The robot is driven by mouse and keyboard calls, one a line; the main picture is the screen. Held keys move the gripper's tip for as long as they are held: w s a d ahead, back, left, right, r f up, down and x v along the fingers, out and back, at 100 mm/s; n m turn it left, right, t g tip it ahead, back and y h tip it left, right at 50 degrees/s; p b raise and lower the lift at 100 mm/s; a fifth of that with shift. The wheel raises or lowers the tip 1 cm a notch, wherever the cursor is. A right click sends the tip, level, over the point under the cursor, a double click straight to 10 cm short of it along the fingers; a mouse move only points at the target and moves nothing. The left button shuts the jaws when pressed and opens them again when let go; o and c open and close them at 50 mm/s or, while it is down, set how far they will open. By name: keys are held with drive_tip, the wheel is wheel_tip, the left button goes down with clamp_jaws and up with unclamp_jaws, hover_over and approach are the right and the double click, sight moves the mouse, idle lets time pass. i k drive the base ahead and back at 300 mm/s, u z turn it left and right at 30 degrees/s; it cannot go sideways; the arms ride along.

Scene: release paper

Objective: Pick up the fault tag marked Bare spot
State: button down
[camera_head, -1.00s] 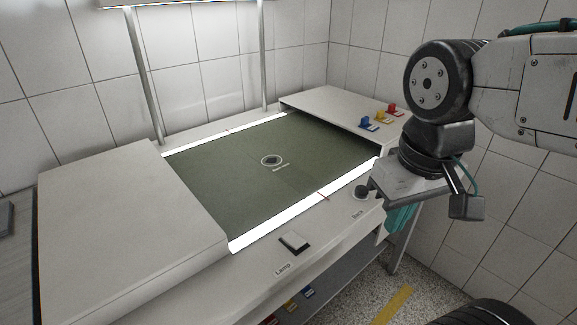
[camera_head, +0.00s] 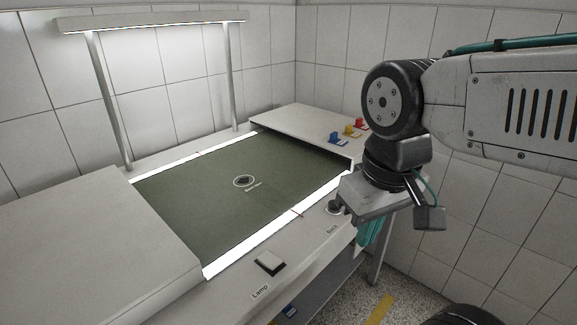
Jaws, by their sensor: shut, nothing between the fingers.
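Three small fault tags stand in a row at the back right of the bench: a blue one (camera_head: 334,138), a yellow one (camera_head: 349,130) and a red one (camera_head: 361,124). Each has a pale label at its foot, too small to read, so I cannot tell which says Bare spot. My gripper (camera_head: 372,204) is in front of the bench's right end, nearer to me than the tags and apart from them. It is shut and empty; its fingertips are hard to make out. A ringed dark mark (camera_head: 244,181) with tiny lettering lies on the green sheet (camera_head: 215,205).
White covers flank the sheet, one at left (camera_head: 95,235) and one at back right (camera_head: 300,125). A lamp switch (camera_head: 270,262) and a black knob (camera_head: 334,207) sit on the front edge. A blue item (camera_head: 288,311) shows on the shelf below. A lamp (camera_head: 150,22) stands above.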

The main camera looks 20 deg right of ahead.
sight(334, 139)
drive_tip(key=k, duration=1)
drive_tip(key=z, duration=1.35)
drive_tip(key=i, duration=0.95)
drive_tip(key=z, duration=0.45)
drive_tip(key=i, duration=0.95)
drive_tip(key=u, duration=0.75)
drive_tip(key=i, duration=0.8)
drive_tip(key=u, duration=1.1)
drive_tip(key=i, duration=0.3)
drive_tip(key=u, duration=0.15)
